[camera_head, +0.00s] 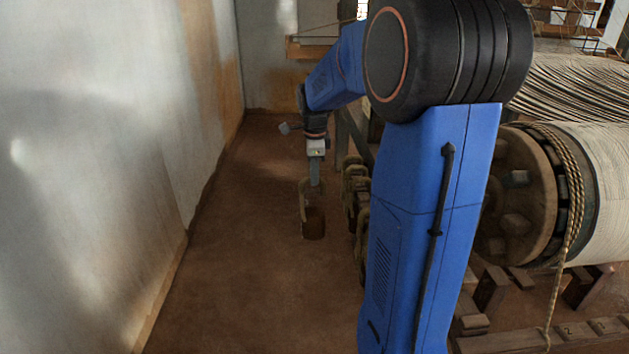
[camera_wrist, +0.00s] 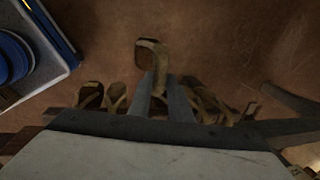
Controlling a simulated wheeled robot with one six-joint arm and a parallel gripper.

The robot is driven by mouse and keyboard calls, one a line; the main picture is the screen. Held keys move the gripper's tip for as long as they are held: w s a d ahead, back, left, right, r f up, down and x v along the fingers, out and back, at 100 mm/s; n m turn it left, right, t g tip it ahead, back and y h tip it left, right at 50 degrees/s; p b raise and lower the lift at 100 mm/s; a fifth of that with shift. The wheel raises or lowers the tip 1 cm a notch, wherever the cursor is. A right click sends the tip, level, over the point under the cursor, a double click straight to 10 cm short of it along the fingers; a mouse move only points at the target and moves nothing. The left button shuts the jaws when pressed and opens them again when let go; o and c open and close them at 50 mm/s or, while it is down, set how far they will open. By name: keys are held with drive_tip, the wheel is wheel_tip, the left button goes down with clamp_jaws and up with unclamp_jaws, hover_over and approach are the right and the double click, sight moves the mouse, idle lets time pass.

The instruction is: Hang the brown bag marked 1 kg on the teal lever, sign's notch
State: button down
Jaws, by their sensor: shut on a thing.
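My gripper (camera_head: 315,183) points down over the floor, left of the loom, and is shut on the strap loop of a small brown bag (camera_head: 314,224). The bag hangs below the fingers, clear of the other bags. In the wrist view the held bag (camera_wrist: 151,48) shows just beyond the fingertips (camera_wrist: 167,84). No 1 kg mark can be read on it. I cannot make out the teal lever or the sign's notch in either view; my arm covers part of the loom.
Several similar bags (camera_head: 355,185) hang close to the right of the held one, partly behind my arm. The loom's cloth roll (camera_head: 600,185) with a wooden end disc and a rope stands at right. A pale wall (camera_head: 110,150) runs along the left; bare floor (camera_head: 245,280) lies between.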

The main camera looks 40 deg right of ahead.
sight(299, 178)
drive_tip(key=shift+r, duration=0.3)
drive_tip(key=shift+w+a+f, duration=0.1)
drive_tip(key=shift+w+a, duration=0.3)
drive_tip(key=shift+a, duration=0.3)
drive_tip(key=shift+w+a+r, duration=0.1)
drive_tip(key=shift+w+a, duration=0.35)
drive_tip(key=shift+a, duration=0.2)
drive_tip(key=shift+w+a+f, duration=0.1)
drive_tip(key=shift+w+a, duration=0.3)
drive_tip(key=shift+a, duration=0.3)
drive_tip(key=w+a+r, duration=0.1)
drive_tip(key=w+a, duration=0.4)
drive_tip(key=a, duration=0.3)
drive_tip(key=shift+w+a, duration=0.15)
drive_tip(key=shift+a, duration=0.15)
idle(0.3)
